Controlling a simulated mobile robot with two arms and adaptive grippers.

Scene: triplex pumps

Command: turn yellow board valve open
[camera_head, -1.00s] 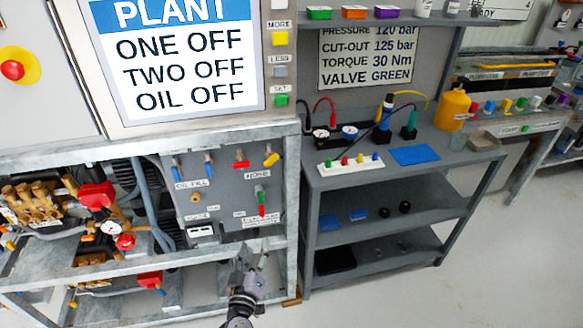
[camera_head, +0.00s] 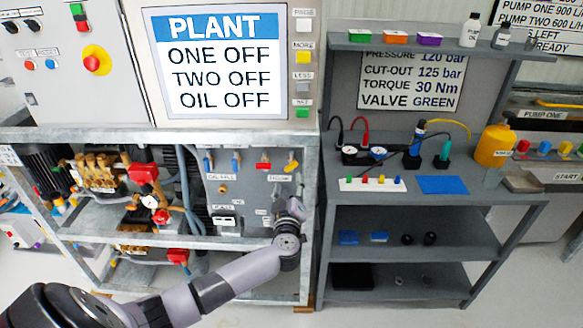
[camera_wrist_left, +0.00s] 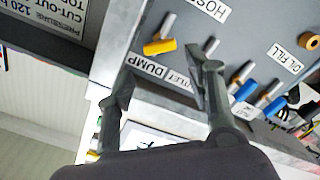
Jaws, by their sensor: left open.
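The yellow valve handle (camera_head: 291,167) sits at the upper right of the grey valve board (camera_head: 225,199), beside a red handle (camera_head: 263,166). In the left wrist view the yellow handle (camera_wrist_left: 160,46) lies tilted on its stem, just beyond the fingertips. My left gripper (camera_head: 294,207) is in front of the board's right part, below the yellow handle. In the wrist view its open fingers (camera_wrist_left: 168,76) are spread and empty, apart from the handle. It covers part of the lower right board. My right gripper is out of view.
Blue handles (camera_wrist_left: 243,90) stand close to one finger in the wrist view. A metal frame post (camera_head: 313,190) borders the board at right. A grey shelf bench (camera_head: 385,199) with gauges and pegs stands beyond it. The plant screen (camera_head: 222,65) is above.

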